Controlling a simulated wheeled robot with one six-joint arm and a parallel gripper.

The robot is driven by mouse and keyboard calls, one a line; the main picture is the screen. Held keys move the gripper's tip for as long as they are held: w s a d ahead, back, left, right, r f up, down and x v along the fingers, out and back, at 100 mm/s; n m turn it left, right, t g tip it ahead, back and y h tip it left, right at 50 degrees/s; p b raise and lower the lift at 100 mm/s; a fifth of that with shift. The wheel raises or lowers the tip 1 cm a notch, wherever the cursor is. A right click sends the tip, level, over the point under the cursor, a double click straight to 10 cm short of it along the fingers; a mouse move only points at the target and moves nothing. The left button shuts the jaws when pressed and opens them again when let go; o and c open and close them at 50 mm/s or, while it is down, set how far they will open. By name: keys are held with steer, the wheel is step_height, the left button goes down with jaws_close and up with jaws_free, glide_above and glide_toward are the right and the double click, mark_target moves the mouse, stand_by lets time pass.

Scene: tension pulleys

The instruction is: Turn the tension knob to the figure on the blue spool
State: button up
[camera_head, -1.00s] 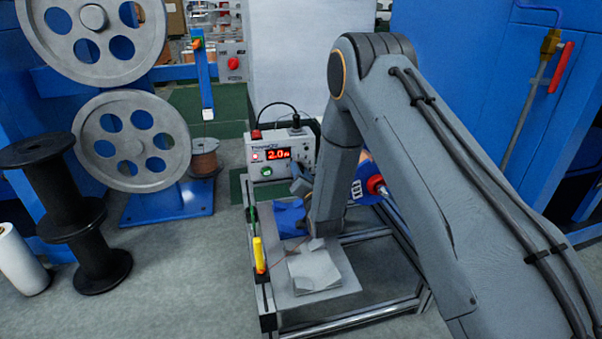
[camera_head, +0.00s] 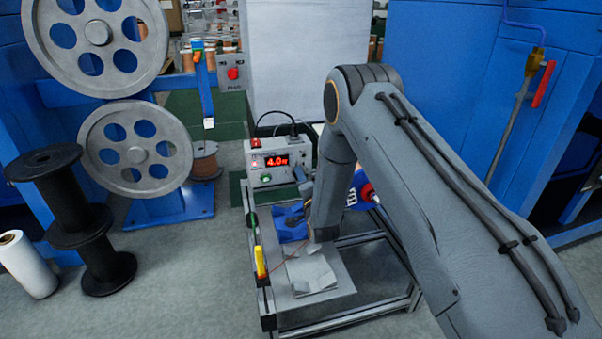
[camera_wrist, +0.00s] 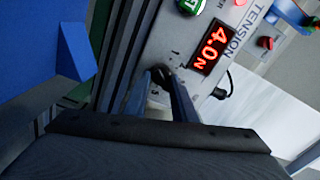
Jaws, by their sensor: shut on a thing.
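The tension box (camera_head: 262,153) stands behind the frame in the head view, and its red display (camera_head: 277,161) reads 4.0. The wrist view shows the display (camera_wrist: 209,49) as 4.0 N beside the word TENSION. My gripper (camera_wrist: 166,78) is shut at the box's front panel. The tension knob is between its fingertips and mostly hidden by them. In the head view my arm covers most of the gripper. The blue spool (camera_head: 381,189) is partly behind my arm, right of the box. Its white label (camera_head: 351,197) is partly covered, and I cannot read the figure.
A metal frame (camera_head: 383,312) with a plate and pale cloth (camera_head: 312,274) lies below my arm. A yellow-handled tool (camera_head: 260,262) stands at its left. Large grey wheels (camera_head: 100,170) and a black spool (camera_head: 75,205) stand at left. A blue cabinet (camera_head: 450,90) is at right.

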steer(key=m+p, duration=0.2)
steer(key=m, duration=0.1)
steer(key=a+m+p, duration=0.1)
steer(key=shift+s+f, duration=0.3)
steer(key=shift+s, duration=0.05)
steer(key=shift+c, duration=0.2)
steer(key=shift+o, duration=0.2)
steer(key=shift+w+m+p, duration=0.1)
steer(key=shift+m+p, duration=1)
steer(key=shift+m, duration=1.3)
steer(key=o, duration=1)
steer(key=shift+a, duration=0.2)
steer(key=shift+o, duration=0.2)
steer(key=shift+d+p+v, duration=0.2)
steer(key=shift+p+v, duration=0.6)
steer(key=shift+v, duration=1.15)
steer(key=shift+d+p+v, duration=0.2)
steer(key=shift+p+v, duration=0.6)
steer(key=shift+v, duration=1.15)
steer(key=shift+w+r, duration=0.1)
steer(key=shift+r, duration=0.05)
